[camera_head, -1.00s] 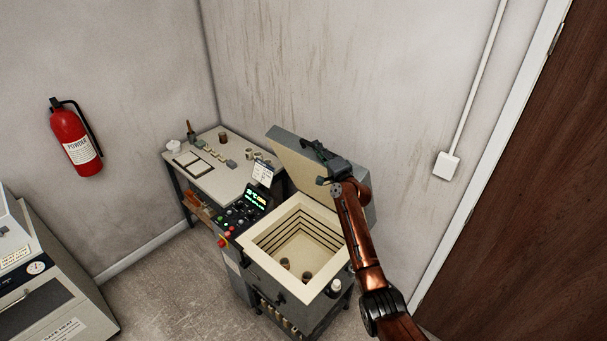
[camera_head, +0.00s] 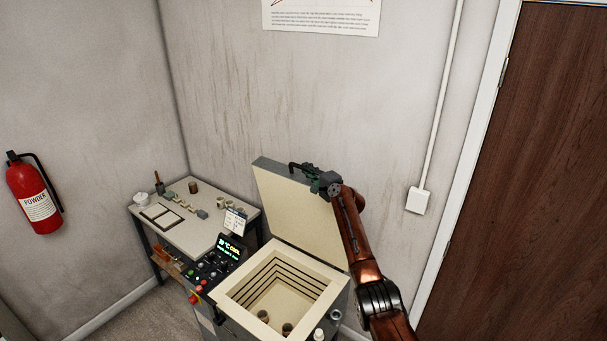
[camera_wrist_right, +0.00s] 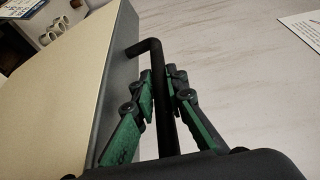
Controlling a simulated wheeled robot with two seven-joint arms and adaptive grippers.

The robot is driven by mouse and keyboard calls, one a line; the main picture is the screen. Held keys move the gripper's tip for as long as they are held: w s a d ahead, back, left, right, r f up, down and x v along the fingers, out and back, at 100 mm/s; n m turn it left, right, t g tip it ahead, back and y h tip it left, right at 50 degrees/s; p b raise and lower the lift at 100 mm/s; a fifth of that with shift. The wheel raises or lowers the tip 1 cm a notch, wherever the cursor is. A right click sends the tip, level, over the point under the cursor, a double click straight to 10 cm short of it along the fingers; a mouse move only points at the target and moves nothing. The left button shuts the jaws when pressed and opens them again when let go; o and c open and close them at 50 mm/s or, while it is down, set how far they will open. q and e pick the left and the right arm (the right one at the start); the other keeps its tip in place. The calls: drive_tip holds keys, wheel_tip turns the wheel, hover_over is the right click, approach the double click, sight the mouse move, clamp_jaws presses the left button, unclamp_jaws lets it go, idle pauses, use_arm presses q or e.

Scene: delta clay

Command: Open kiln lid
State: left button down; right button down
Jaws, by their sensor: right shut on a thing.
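The kiln lid (camera_head: 297,217) stands raised, nearly upright, at the back of the kiln (camera_head: 231,311). Its cream inner face shows. The kiln's square chamber is open, with two small brown pots (camera_head: 287,328) inside. My right gripper (camera_head: 309,174) is at the lid's upper edge. In the right wrist view its green fingers (camera_wrist_right: 163,95) are shut around the black bar handle (camera_wrist_right: 167,110) on the lid's edge. The lid's cream face and grey rim also show there (camera_wrist_right: 72,80). My left gripper is not in view.
A control panel (camera_head: 222,262) with a lit display is at the kiln's left. A worktable (camera_head: 205,236) with small pots and tiles stands behind it. A fire extinguisher (camera_head: 35,196) hangs on the left wall. A wooden door (camera_head: 530,180) is at right.

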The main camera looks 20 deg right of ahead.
drive_tip(key=c, duration=1.9)
unclamp_jaws()
drive_tip(key=shift+c, duration=0.2)
drive_tip(key=s+d, duration=0.2)
drive_tip(key=s, duration=0.9)
drive_tip(key=shift+s+d, duration=0.15)
drive_tip(key=shift+s, duration=0.25)
drive_tip(key=shift+c, duration=0.2)
